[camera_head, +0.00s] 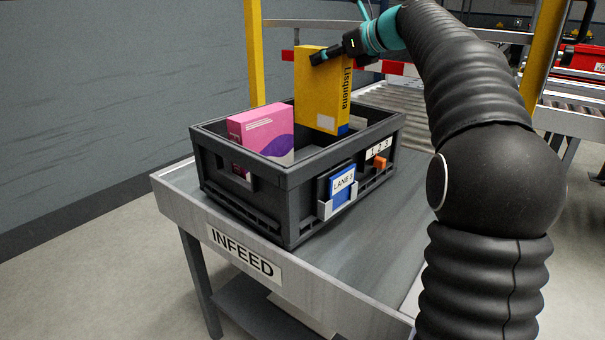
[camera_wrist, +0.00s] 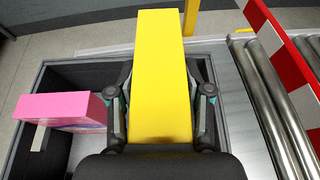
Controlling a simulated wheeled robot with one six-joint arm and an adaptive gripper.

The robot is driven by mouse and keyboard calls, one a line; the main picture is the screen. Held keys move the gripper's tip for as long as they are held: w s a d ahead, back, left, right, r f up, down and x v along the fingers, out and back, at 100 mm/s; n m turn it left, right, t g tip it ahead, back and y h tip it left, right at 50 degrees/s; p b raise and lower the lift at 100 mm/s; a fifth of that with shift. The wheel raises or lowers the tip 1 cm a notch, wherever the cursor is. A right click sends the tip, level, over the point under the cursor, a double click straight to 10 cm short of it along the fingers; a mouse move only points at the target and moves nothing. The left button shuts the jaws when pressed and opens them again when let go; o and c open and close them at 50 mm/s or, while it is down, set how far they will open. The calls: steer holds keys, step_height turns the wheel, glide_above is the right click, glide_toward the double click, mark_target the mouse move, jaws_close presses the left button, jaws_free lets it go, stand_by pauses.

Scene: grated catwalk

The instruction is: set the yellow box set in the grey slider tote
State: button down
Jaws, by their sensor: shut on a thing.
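In the wrist view, the yellow box (camera_wrist: 160,75) sits between the two fingers (camera_wrist: 162,108). The grey tote (camera_head: 240,190) stands on the infeed table, with an orange slider (camera_head: 379,162) on its front under the digits 1 2 3. The box's lower end is at the tote's right part, inside the rim. Whether it touches the floor is hidden.
A pink and purple box (camera_head: 262,132) stands in the tote's left part. A blue "LANE 5" card (camera_head: 343,188) is on the tote's front. Yellow posts (camera_head: 254,55) and a red-and-white barrier (camera_wrist: 285,62) stand nearby. Rollers (camera_wrist: 268,105) lie to the right.

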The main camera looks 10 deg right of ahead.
mark_target(326, 100)
steer(key=shift+d+f+b, duration=0.1)
steer(key=shift+f+b, duration=1.35)
steer(key=shift+f, duration=3.7)
steer(key=shift+f, duration=0.15)
steer(key=shift+c, duration=2.4)
jaws_free()
steer(key=shift+r, duration=0.2)
steer(key=v, duration=1.2)
steer(key=shift+s+f, duration=0.1)
